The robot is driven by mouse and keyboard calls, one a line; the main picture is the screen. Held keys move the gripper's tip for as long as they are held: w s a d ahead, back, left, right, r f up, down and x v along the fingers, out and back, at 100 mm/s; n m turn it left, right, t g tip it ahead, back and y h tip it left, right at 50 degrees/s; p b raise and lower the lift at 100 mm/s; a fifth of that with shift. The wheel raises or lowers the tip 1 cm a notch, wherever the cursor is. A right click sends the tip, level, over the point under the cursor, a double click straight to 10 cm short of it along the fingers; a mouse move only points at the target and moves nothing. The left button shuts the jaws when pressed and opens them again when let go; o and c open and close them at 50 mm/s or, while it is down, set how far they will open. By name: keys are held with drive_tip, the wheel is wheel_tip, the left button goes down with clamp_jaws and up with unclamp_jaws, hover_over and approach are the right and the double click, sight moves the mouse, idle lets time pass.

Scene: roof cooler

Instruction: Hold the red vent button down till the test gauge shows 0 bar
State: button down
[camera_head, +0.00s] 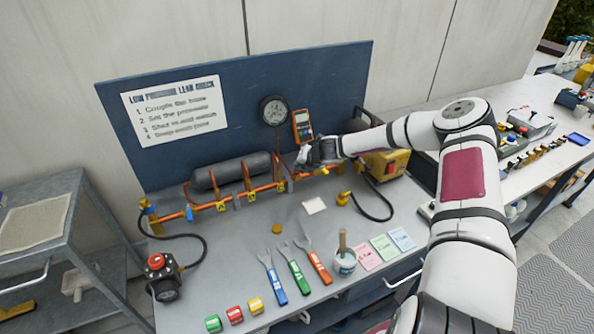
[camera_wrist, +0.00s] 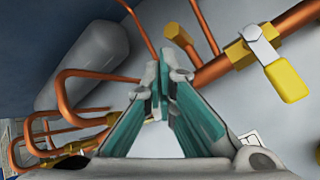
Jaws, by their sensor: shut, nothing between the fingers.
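The round dial gauge (camera_head: 275,110) is on the blue back board; its reading is too small to make out. A red button-like top (camera_head: 156,261) sits on a dark fitting at the bench's left front, joined by a black hose. I cannot tell for sure that this is the vent button. My gripper (camera_head: 303,163) is shut and empty over the copper pipework (camera_head: 262,186), right of the grey cylinder (camera_head: 232,170). In the wrist view its fingertips (camera_wrist: 163,80) meet near the pipe, with a yellow-handled valve (camera_wrist: 286,80) to their right. Whether they touch anything is unclear.
A yellow machine (camera_head: 388,163) and an orange meter (camera_head: 302,125) are near my arm. Coloured rings (camera_head: 234,314) line the front edge.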

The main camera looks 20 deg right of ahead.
idle(0.5)
drive_tip(key=shift+r+p, duration=0.35)
drive_tip(key=shift+r, duration=0.55)
wheel_tip(320, 180, up, 5)
drive_tip(key=shift+p, duration=0.45)
idle(2.8)
